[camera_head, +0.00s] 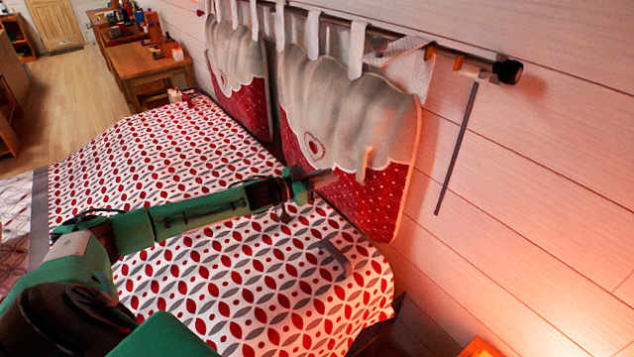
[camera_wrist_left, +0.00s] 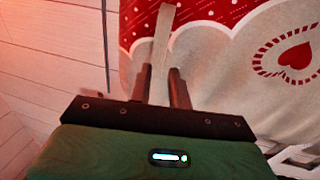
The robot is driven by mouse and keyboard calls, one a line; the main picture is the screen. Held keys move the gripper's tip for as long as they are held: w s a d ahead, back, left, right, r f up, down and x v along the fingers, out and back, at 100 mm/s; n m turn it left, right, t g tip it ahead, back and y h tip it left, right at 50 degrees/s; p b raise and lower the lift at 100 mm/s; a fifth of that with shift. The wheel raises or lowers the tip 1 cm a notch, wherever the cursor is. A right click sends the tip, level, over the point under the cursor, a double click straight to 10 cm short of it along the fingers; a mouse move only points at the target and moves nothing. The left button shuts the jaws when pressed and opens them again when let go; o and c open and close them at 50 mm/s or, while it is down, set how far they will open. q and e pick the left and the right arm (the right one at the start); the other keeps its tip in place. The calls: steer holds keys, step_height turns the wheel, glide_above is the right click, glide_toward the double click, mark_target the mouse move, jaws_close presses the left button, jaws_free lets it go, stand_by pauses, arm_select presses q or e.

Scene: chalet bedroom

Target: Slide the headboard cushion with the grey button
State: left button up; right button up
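Two headboard cushions hang by white loops from a rod on the wall. The nearer cushion (camera_head: 345,115) is grey-white above a scalloped edge and red with white dots below, with a heart patch. A small grey round spot (camera_head: 378,44), possibly the button, shows at its top right loop. A pale upright tab (camera_head: 365,163) stands out from its lower front. My left gripper (camera_head: 326,180) is just left of this tab. In the left wrist view, the tab (camera_wrist_left: 163,40) lies between the fingers, with gaps visible beside it; the fingers look open. Contact cannot be told. My right gripper is not in view.
The farther cushion (camera_head: 238,75) hangs to the left. The bed with a red-and-grey patterned cover (camera_head: 230,285) lies below my left arm. The rod ends in a dark knob (camera_head: 508,71). A wooden desk (camera_head: 150,62) stands at the back.

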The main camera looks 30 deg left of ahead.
arm_select(q)
steer(key=v, duration=0.2)
steer(key=shift+s+a, duration=0.2)
steer(key=shift+s, duration=0.05)
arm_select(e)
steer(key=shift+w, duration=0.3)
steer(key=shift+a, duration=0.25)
arm_select(q)
steer(key=shift+d, duration=0.1)
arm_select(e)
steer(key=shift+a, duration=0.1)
